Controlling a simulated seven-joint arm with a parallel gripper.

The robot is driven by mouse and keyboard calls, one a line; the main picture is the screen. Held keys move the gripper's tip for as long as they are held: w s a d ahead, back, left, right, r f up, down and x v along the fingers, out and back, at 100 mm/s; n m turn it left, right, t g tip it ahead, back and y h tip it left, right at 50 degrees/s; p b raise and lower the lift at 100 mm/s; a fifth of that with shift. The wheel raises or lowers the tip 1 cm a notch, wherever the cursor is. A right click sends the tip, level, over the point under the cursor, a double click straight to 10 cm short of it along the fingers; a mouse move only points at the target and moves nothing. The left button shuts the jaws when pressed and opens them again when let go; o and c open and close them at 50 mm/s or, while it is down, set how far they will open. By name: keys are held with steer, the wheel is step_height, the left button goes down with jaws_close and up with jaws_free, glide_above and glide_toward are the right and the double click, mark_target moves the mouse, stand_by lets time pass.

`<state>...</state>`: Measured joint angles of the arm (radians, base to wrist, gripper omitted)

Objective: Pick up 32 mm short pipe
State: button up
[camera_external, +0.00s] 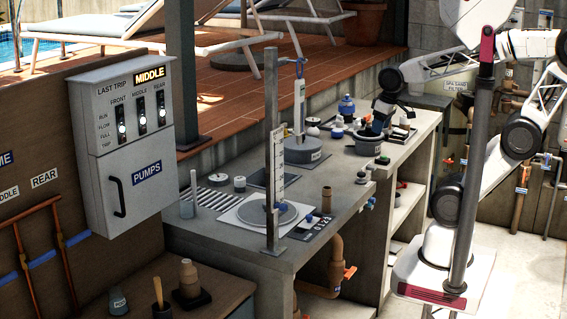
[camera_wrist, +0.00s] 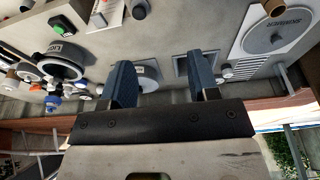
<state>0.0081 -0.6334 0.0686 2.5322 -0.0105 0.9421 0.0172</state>
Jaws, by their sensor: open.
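A short upright brown pipe (camera_external: 326,198) stands near the front edge of the grey bench, right of a round grey disc; it looks like the short pipe, though I see no size mark on it. It shows partly cut off at the top of the wrist view (camera_wrist: 272,7). My gripper (camera_wrist: 164,62) is open, with two dark blue fingers apart and nothing held between them. In the external view my gripper (camera_external: 382,112) is over the far right part of the bench, well away from this pipe.
The grey disc (camera_external: 257,212) lies on a white plate. A tall gauge post (camera_external: 274,150) rises near the bench front. A round grey base (camera_external: 303,151) carries an upright cylinder. Several small fittings crowd the bench's far end near a dark round pot (camera_external: 368,145).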

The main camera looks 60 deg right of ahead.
stand_by(0.4)
steer(key=shift+o, duration=0.7)
steer(key=w+a+f+n+t+y, duration=0.1)
steer(key=w+a+f+n+t, duration=0.2)
steer(key=w+a+f+t, duration=0.5)
steer(key=s+a+f+n+y, duration=0.1)
steer(key=a+f+y, duration=0.1)
steer(key=a, duration=0.1)
steer(key=s+a+f+n+y, duration=0.1)
steer(key=a+f+n+y, duration=0.1)
steer(key=a+f+y, duration=0.1)
steer(key=s+a+f+n+y, duration=0.2)
steer(key=a+f, duration=0.1)
steer(key=shift+a+f+y, duration=0.25)
steer(key=shift+a+y, duration=0.1)
steer(key=shift+y, duration=0.05)
